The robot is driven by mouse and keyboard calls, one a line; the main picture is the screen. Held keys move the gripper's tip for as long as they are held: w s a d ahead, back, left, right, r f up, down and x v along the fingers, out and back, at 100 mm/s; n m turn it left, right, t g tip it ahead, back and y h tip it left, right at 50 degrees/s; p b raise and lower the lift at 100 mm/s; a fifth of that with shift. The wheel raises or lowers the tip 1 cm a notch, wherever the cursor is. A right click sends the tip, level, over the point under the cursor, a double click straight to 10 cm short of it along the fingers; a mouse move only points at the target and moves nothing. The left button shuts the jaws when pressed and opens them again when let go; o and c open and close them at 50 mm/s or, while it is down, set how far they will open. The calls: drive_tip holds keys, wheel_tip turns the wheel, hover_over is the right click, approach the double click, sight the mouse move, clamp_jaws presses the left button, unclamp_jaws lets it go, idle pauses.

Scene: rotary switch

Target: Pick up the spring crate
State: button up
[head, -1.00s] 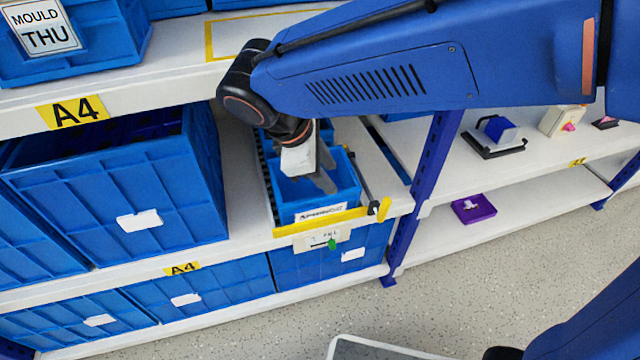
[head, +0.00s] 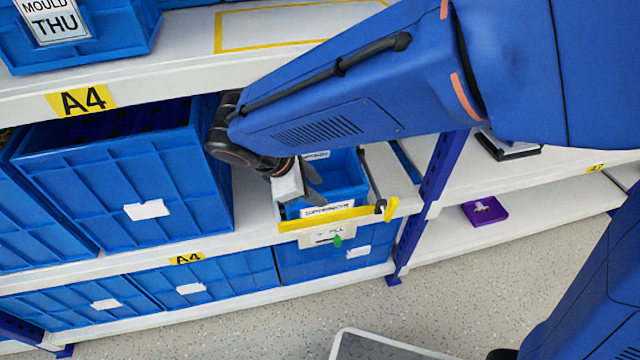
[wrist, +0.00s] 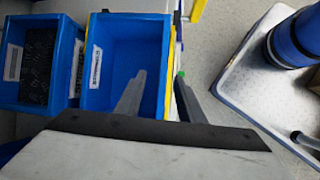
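The spring crate (head: 347,170) is a small open blue bin with a white label on its front, on the middle shelf behind a yellow front strip (head: 325,218). In the wrist view the crate (wrist: 130,45) looks empty, with a white label on its left inner side. My gripper (wrist: 161,79) is open and straddles the wall beside the yellow strip. One finger shows over the crate's inside, the other outside it. I cannot tell whether they touch the wall. In the head view my gripper (head: 312,190) is at the crate's front left, and my arm hides part of it.
A second small blue bin (wrist: 65,65) with dark contents stands beside the crate in the wrist view. A large blue bin (head: 120,190) is to the left. A blue post (head: 435,185) stands right.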

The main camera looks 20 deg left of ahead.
sight(324, 195)
drive_tip(key=x, duration=0.4)
drive_tip(key=shift+s+d, duration=0.3)
drive_tip(key=shift+s, duration=0.05)
drive_tip(key=shift+w+d+f, duration=0.15)
drive_tip(key=shift+w+f, duration=0.15)
drive_tip(key=shift+f, duration=0.3)
drive_tip(key=shift+f, duration=0.2)
clamp_jaws()
